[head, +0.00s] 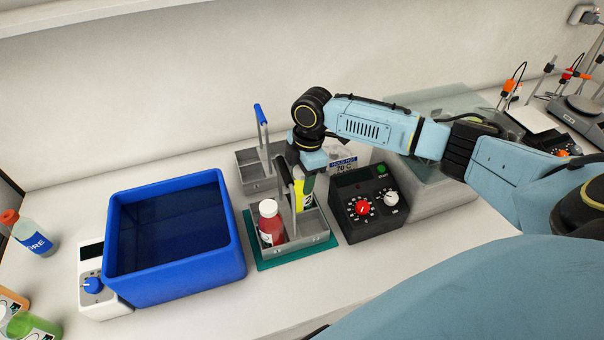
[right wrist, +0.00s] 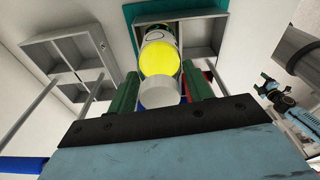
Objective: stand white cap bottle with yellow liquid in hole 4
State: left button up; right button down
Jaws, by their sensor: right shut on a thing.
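The white cap bottle with yellow liquid (head: 304,188) is in the right part of the front metal carrier (head: 311,243), close to its handle; its lower end is hidden. My right gripper (head: 303,166) is above it, shut on its upper part. In the right wrist view, the green fingers of my right gripper (right wrist: 161,88) flank the white cap, and the yellow liquid (right wrist: 159,62) shows beyond it. The bottle points down toward a carrier compartment; I cannot tell whether it touches the floor. Hole numbers are not readable. My left gripper is out of view.
A red bottle (head: 270,230) with a white cap stands in the carrier's left part. The carrier is on a teal mat (head: 262,266). A second carrier (head: 245,160) stands behind, a blue tub (head: 190,284) left, and a black control box (head: 375,230) close on the right.

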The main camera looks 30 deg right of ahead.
jog(key=c, duration=0.5)
grip_release()
jog(key=r, duration=0.4)
jog(key=d+r, duration=0.1)
jog(key=r, duration=0.4)
jog(key=r+b, duration=0.1)
jog(key=r, duration=0.3)
jog(key=shift+s+d+r, duration=0.15)
jog(key=shift+d+r, duration=0.1)
jog(key=shift+d, duration=0.1)
jog(key=shift+s+f, duration=0.1)
